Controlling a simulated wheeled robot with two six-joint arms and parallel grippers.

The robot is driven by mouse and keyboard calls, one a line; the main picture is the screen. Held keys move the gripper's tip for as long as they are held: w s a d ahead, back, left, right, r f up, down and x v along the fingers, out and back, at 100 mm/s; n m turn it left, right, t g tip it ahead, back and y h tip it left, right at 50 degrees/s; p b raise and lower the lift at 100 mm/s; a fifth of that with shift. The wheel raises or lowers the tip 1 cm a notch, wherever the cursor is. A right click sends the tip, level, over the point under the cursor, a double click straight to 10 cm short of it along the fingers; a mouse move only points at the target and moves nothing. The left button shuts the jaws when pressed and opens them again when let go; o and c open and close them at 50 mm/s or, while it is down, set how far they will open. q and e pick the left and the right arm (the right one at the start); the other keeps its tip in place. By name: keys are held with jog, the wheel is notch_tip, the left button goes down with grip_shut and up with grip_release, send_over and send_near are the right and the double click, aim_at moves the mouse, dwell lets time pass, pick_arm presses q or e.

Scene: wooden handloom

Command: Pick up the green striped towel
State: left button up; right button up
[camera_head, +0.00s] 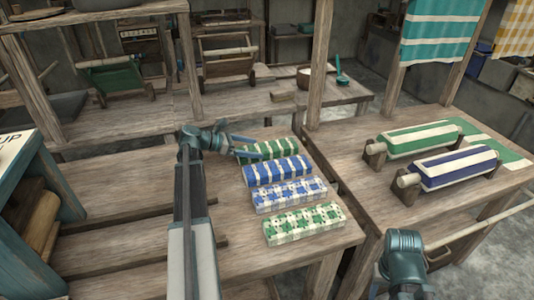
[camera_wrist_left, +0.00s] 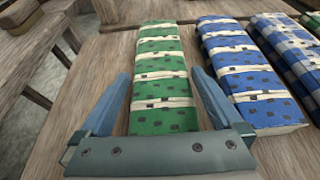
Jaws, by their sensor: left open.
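The green striped towel (camera_head: 268,149) is a folded green block with cream bands. It lies at the far end of a row of towels on the wooden table. It fills the middle of the left wrist view (camera_wrist_left: 161,60). My left gripper (camera_head: 256,148) is open at its left end. In the wrist view, the fingers (camera_wrist_left: 161,80) stand one on each side of the towel's near part, apart from each other. The gripper body hides the towel's nearest end. My right arm shows at the bottom right, but its fingers are not visible.
A blue striped towel (camera_head: 277,171) lies close beside the green one. A blue checkered towel (camera_head: 290,195) and a green checkered towel (camera_head: 304,223) follow nearer to me. A wooden post (camera_head: 319,65) rises behind. Green (camera_head: 420,138) and blue (camera_head: 455,167) striped rolls sit on the right table.

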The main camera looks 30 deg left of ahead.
aim_at(259, 149)
pick_arm(q)
jog(key=x, duration=0.3)
jog(key=shift+b, duration=0.4)
jog(key=c, duration=1.1)
jog(key=shift+r, duration=0.1)
notch_tip(259, 149, up, 10)
jog(key=p, duration=1)
jog(key=shift+r, duration=0.1)
